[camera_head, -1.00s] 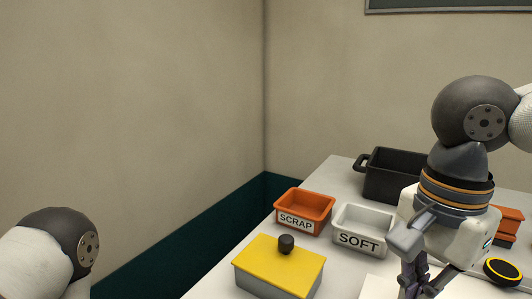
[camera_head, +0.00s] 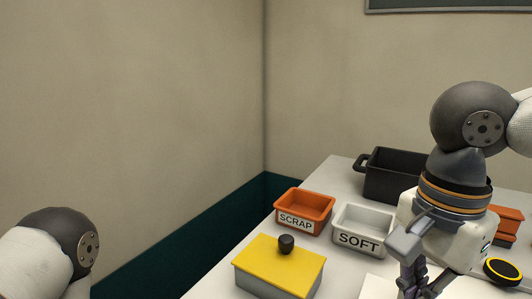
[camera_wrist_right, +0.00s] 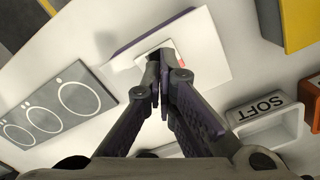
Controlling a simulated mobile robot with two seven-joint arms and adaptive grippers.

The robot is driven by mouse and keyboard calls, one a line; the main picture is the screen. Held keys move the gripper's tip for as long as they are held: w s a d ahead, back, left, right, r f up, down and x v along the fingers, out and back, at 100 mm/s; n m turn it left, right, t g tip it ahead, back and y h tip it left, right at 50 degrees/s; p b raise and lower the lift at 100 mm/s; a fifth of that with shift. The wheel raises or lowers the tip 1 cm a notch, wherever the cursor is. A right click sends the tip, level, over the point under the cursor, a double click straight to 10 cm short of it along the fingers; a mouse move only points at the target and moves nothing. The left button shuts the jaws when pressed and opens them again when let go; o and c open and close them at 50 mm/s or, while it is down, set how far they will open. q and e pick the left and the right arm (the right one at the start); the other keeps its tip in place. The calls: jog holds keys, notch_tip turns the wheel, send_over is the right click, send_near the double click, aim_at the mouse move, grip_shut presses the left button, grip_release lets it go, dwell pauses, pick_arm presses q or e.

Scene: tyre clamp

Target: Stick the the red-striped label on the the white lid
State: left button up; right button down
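The white lid (camera_wrist_right: 205,68) lies below my right gripper (camera_wrist_right: 158,78) in the wrist view; a purple side shows along one edge. The red-striped label (camera_wrist_right: 181,64) is a small white piece at my right fingertips, over the lid. The fingers are drawn together and seem shut on it, partly hiding it. Whether the label touches the lid is unclear. In the head view my right gripper (camera_head: 416,283) points down near the bottom edge, beside a pale flat surface (camera_head: 374,287) that looks like the lid. My left gripper is out of view; only part of its arm shows.
A grey-sided box with a yellow lid (camera_head: 280,262), an orange SCRAP bin (camera_head: 296,222) and a white SOFT bin (camera_head: 358,240) stand left of my right arm. A black bin (camera_head: 385,180) is behind. A grey plate with circles (camera_wrist_right: 60,108) lies near the gripper.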

jog(key=shift+f, duration=0.9)
dwell(1.0)
jog(key=shift+r, duration=3.55)
